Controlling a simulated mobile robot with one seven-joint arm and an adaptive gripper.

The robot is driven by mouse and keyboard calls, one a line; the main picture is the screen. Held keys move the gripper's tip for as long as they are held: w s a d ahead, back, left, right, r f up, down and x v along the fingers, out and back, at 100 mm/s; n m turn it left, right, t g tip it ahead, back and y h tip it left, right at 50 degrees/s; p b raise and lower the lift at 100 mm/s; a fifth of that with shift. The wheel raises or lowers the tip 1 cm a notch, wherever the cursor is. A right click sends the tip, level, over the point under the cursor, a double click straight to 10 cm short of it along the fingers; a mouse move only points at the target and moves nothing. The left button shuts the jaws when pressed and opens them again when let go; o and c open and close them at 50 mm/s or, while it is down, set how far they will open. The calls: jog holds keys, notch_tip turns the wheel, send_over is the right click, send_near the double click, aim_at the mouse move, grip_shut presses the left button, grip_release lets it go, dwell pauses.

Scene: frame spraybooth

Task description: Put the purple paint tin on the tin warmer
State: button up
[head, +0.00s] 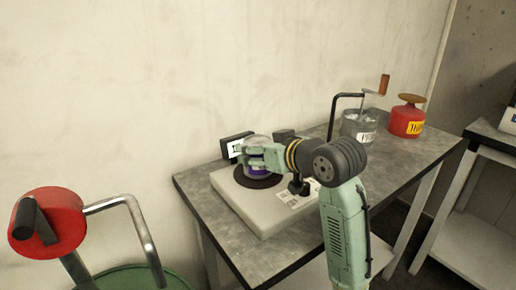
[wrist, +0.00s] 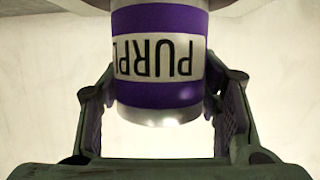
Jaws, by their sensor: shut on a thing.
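The purple paint tin (wrist: 160,95) has a pale label band reading PURPL..., which appears upside down in the wrist view. My gripper (head: 262,156) is shut on the tin, with one finger on each side of it. In the head view the tin (head: 257,168) is upright over the dark round plate of the tin warmer (head: 268,210), a pale flat box on the grey table. Its base looks at or just above the plate; I cannot tell whether it touches. My fingers hide part of the tin.
A small black box with a white label (head: 236,146) stands behind the warmer. A grey pot (head: 359,127) with a bent handle and a red can (head: 406,120) stand at the table's far right. A red disc-shaped part (head: 60,220) and bent metal pipe are at left.

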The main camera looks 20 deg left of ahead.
jog(key=shift+f, duration=0.1)
jog(key=o, duration=1.5)
jog(key=shift+r, duration=0.25)
jog(key=b+v, duration=0.1)
jog(key=v, duration=1.1)
jog(key=shift+f, duration=0.1)
